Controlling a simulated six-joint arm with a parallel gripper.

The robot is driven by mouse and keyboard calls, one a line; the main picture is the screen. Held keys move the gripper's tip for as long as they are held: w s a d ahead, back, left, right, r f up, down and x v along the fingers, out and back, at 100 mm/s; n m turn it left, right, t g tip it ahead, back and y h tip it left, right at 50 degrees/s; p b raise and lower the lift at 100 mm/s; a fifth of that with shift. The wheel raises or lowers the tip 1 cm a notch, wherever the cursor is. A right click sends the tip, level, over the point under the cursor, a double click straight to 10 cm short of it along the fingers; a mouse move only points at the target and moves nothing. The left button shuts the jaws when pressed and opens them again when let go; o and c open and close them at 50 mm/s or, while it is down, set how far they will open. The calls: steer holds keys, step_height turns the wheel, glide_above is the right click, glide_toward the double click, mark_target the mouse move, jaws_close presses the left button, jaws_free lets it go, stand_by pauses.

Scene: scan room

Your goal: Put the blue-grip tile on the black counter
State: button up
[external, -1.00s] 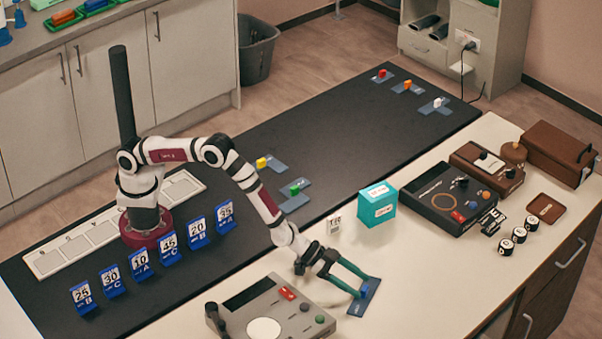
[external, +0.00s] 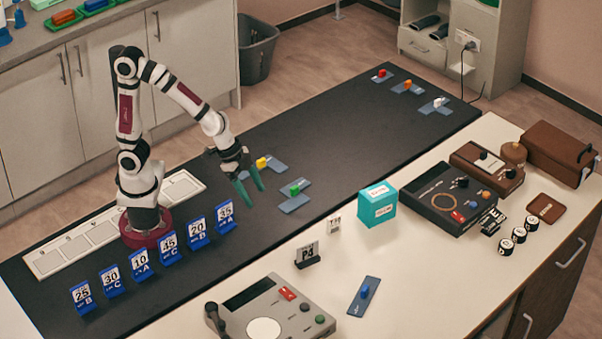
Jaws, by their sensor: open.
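The blue-grip tile (external: 364,296) is a slate-blue plate with a small blue grip. It lies flat on the cream counter (external: 420,285), right of the grey console. The black counter (external: 330,140) is the long dark surface beside it, and my arm stands on it. My gripper (external: 255,195) has green fingers and is open and empty. It hangs over the black counter, just left of the yellow-grip tile (external: 266,163) and the green-grip tile (external: 294,194), well away from the blue-grip tile.
Blue number stands (external: 140,263) line the black counter's front left. Red, orange and white-grip tiles lie at the black counter's far end. Its middle is clear.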

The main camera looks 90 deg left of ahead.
steer(key=shift+o, duration=0.7)
steer(key=s+a+r+g+y, duration=0.1)
steer(key=s+a, duration=0.3)
steer(key=s, duration=0.6)
steer(key=s+a+r+g+y, duration=0.1)
steer(key=s+a+r+g, duration=0.1)
steer(key=s, duration=0.9)
steer(key=a+g, duration=0.1)
steer(key=a, duration=0.1)
steer(key=shift+a+g, duration=0.3)
steer(key=shift+g, duration=0.1)
